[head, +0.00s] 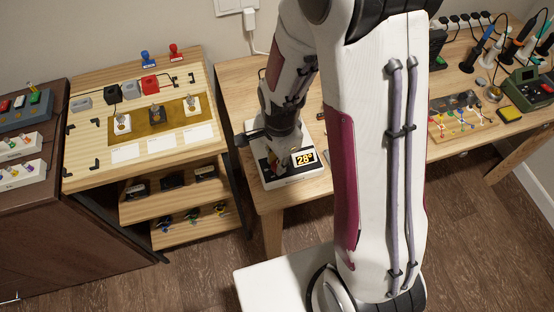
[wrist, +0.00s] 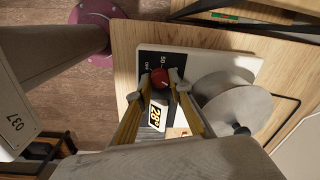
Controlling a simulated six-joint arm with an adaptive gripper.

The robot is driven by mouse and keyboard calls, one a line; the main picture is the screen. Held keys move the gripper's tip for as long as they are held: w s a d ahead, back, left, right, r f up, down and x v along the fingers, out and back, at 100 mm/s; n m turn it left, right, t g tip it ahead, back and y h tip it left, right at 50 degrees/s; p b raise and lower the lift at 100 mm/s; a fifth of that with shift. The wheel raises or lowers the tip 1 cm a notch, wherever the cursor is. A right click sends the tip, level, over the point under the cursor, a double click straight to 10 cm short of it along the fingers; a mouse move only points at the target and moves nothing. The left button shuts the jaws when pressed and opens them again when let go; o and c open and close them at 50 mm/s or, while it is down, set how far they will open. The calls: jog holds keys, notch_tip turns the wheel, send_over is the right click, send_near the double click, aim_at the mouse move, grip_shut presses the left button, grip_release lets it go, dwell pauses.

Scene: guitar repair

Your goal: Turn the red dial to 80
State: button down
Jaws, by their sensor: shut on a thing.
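The red dial (wrist: 159,77) sits on the dark panel of a white device (wrist: 195,55) in the wrist view, near the labels "OFF" and "50". The fingertips of my gripper (wrist: 161,84) are on either side of the dial and shut on it. The device's display (wrist: 154,115) reads 28°. In the head view the white device (head: 295,181) stands on the wooden table, its display (head: 305,158) also reading 28°. My gripper (head: 279,160) is over its panel there, and the dial is mostly hidden by it.
A round grey metal piece (wrist: 232,103) stands on the device beside my gripper. To the left is a wooden bench (head: 85,170) with switches, stamps and shelves. To the right, the table holds tools, a green instrument (head: 530,88) and a small board (head: 463,118).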

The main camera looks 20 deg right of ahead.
dwell(0.5)
jog(key=c, duration=1.8)
grip_release()
jog(key=shift+r, duration=0.15)
jog(key=shift+s+r, duration=0.2)
jog(key=shift+r, duration=2.75)
jog(key=shift+s+r, duration=0.15)
jog(key=shift+r, duration=2.75)
